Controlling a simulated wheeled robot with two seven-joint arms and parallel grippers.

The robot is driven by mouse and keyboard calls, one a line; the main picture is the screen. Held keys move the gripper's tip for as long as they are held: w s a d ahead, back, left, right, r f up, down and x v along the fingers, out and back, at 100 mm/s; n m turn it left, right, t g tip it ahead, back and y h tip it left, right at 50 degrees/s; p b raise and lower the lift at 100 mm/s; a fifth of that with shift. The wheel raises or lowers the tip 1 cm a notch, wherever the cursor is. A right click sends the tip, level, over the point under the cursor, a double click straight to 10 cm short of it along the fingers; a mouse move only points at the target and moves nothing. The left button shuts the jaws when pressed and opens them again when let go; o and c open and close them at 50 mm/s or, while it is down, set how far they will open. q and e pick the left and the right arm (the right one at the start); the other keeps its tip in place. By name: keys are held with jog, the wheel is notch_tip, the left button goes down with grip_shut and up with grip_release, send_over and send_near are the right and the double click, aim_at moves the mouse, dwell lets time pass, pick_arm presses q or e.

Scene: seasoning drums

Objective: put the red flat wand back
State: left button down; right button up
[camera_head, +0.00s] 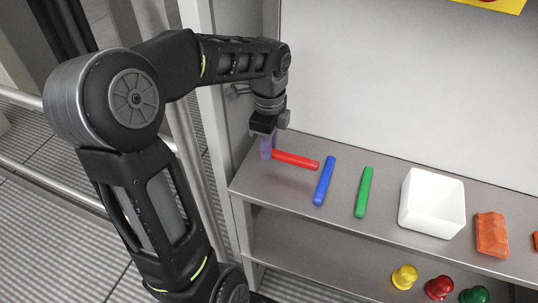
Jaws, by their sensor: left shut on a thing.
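The red flat wand (297,160) is at the left end of the grey shelf, pointing left to right with its left end at my left gripper. My left gripper (267,148) reaches down from above and is shut on that left end. A pale purple, see-through patch covers the fingertips, so the grip itself is hard to see. I cannot tell whether the wand touches the shelf. A blue wand (324,181) and a green wand (363,192) lie apart, to the right of the red one. My right gripper is out of view.
A white square open box (432,203) stands on the shelf (290,193) right of the green wand. An orange-red block (492,235) lies beyond it. Yellow (404,277), red (439,287) and green (474,295) knobbed things are on the lower level. A back panel rises behind.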

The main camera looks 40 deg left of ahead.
pick_arm(q)
jog(key=shift+f, duration=1.9)
jog(key=c, duration=1.3)
grip_release()
jog(key=shift+f, duration=0.1)
jog(key=shift+o, duration=0.2)
notch_tip(320, 180, up, 12)
jog(key=shift+r, duration=0.15)
